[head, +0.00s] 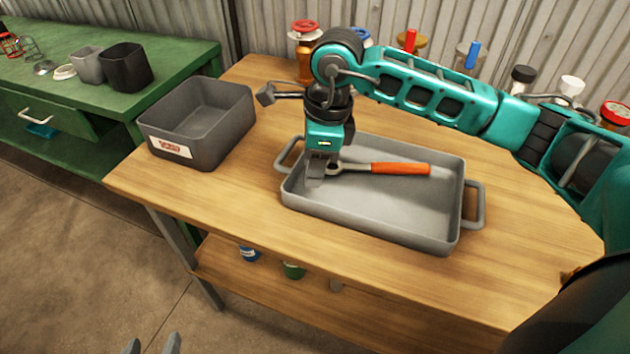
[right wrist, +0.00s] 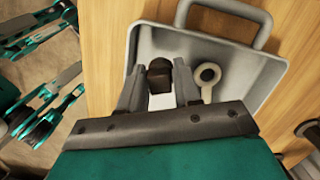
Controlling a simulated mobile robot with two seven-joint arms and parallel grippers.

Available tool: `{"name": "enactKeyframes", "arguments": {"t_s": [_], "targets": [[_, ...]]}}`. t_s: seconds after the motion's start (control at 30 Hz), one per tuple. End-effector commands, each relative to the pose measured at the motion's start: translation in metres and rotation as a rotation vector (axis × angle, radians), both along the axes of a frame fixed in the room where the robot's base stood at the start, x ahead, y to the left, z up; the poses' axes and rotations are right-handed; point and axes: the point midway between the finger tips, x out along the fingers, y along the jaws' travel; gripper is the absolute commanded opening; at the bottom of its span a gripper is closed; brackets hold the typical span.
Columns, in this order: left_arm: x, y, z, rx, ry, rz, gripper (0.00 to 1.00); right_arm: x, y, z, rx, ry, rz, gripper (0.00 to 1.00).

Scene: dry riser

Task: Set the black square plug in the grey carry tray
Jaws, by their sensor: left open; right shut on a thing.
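The grey carry tray (head: 400,215) lies on the wooden bench, with a loop handle at each end. My right gripper (head: 316,182) points down inside its left end. In the right wrist view my right gripper (right wrist: 160,88) is shut on the black square plug (right wrist: 160,72), which shows dark between the fingertips over the tray floor. The fingers hide the plug in the head view. I cannot tell whether it touches the floor. My left gripper (head: 153,344) is open and empty at the bottom edge of the head view, away from the bench.
A ring-ended tool with an orange handle (head: 400,169) lies in the tray, close to my right gripper. A dark grey bin (head: 200,130) stands left of the tray. Jars and valves line the bench's back. A green bench (head: 180,60) stands at the left. The tray's front right is clear.

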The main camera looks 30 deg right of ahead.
Motion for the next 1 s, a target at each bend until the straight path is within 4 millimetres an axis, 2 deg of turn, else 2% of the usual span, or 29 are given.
{"name": "enactKeyframes", "arguments": {"t_s": [0.3, 0.67, 0.7, 0.8, 1.0], "targets": [[0.002, 0.001, -0.004, 0.004, -0.001, -0.004, 0.62, -0.001, 0.000, -0.041, 0.000, 0.002, 0.000, 0.00], [0.003, 0.001, -0.005, 0.004, -0.004, -0.005, 0.62, 0.000, 0.000, -0.046, 0.000, 0.001, 0.001, 0.00], [0.003, 0.001, -0.005, 0.003, -0.003, -0.006, 0.62, 0.000, 0.000, -0.046, 0.000, 0.001, 0.000, 0.34], [0.002, 0.001, -0.004, 0.004, -0.001, -0.006, 0.62, 0.000, 0.000, -0.045, 0.000, 0.001, 0.000, 0.43], [0.002, 0.000, -0.003, 0.002, -0.002, -0.007, 0.62, 0.000, 0.000, -0.045, 0.000, 0.001, 0.000, 0.43]]}}
